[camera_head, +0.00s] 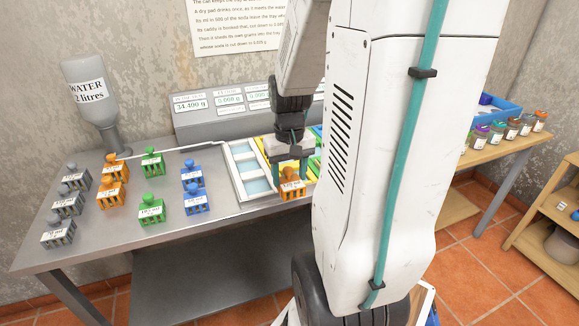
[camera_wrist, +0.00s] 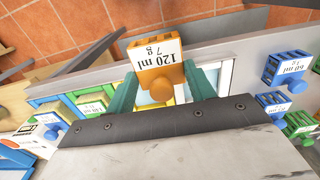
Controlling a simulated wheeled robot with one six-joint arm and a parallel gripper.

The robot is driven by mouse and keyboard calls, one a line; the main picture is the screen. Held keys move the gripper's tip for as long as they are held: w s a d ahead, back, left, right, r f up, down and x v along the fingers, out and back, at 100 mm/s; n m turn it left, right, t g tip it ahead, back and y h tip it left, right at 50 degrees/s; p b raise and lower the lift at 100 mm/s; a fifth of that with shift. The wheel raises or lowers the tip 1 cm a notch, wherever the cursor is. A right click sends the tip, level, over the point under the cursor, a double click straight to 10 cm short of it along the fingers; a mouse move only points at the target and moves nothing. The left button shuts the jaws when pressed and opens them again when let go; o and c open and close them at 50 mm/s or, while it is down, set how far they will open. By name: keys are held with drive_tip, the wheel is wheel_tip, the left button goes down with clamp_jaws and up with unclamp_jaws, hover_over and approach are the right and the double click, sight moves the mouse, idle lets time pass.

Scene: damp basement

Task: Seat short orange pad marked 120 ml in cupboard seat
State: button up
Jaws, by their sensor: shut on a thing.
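My gripper (camera_head: 291,170) is shut on a short orange pad (camera_head: 292,188) with a round knob on top. In the wrist view the pad (camera_wrist: 158,60) shows its white label reading 120 ml, 7 g, and sits between the teal fingers of my gripper (camera_wrist: 163,88). In the head view the pad is at the front edge of the metal bench, beside a white-framed tray and a yellow area. Whether it touches anything below is unclear. I cannot identify the cupboard seat in either view; my arm hides much of the middle.
Several grey, orange, green and blue pads stand on the left of the metal bench (camera_head: 110,240), with a water bottle (camera_head: 90,90) behind. The white-framed tray (camera_head: 238,172) is left of my gripper. Jars and a blue crate (camera_head: 496,108) are on a wooden table; wooden shelves (camera_head: 550,238) stand far right.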

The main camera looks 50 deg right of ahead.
drive_tip(key=w+d, duration=0.1)
drive_tip(key=d, duration=0.2)
drive_tip(key=w+d, duration=0.2)
drive_tip(key=d, duration=0.1)
drive_tip(key=w+d+f, duration=0.1)
drive_tip(key=w+d, duration=0.1)
drive_tip(key=d, duration=0.1)
drive_tip(key=shift+w, duration=0.15)
drive_tip(key=shift+f, duration=1.75)
drive_tip(key=shift+f, duration=0.1)
drive_tip(key=o, duration=0.9)
drive_tip(key=shift+o, duration=0.2)
